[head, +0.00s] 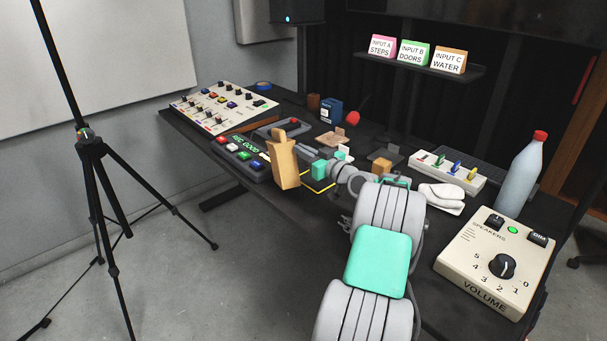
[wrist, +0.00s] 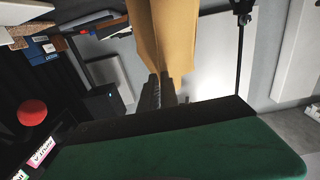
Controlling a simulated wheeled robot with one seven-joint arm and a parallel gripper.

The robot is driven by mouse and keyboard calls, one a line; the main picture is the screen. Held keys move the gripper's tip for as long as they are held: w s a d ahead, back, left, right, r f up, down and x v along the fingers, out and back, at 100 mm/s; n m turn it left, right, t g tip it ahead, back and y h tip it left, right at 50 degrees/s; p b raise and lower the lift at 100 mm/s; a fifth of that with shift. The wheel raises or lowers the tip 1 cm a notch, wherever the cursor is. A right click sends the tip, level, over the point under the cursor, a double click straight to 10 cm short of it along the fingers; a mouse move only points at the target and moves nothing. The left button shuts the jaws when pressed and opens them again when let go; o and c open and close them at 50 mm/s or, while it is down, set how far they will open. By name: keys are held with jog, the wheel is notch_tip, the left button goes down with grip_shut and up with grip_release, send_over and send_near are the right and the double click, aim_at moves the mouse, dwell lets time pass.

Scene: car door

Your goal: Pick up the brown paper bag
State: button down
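The brown paper bag (head: 285,164) is near the middle of the head view, roughly upright in front of the table's near edge. It looks raised off the table. My gripper (head: 304,172) reaches it from the right, with its fingers mostly hidden in that view. In the wrist view the bag (wrist: 172,38) hangs at the top centre, and my gripper's dark fingers (wrist: 160,90) are close together and shut on it. The bag's far side is hidden.
The dark table (head: 215,148) carries a button panel (head: 240,158), a switch board (head: 222,106), a slider box (head: 448,172), a bottle (head: 524,170) and a volume box (head: 492,262). A tripod (head: 95,150) stands at left. The floor between is clear.

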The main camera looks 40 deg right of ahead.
jog(key=shift+a+f, duration=0.2)
jog(key=shift+f, duration=0.35)
jog(key=s+a+r, duration=0.9)
jog(key=s+r, duration=0.1)
jog(key=r, duration=0.3)
jog(key=shift+r, duration=0.3)
jog(key=c, duration=2.1)
grip_release()
jog(key=shift+s, duration=0.1)
jog(key=o, duration=1.7)
jog(key=shift+c, duration=0.2)
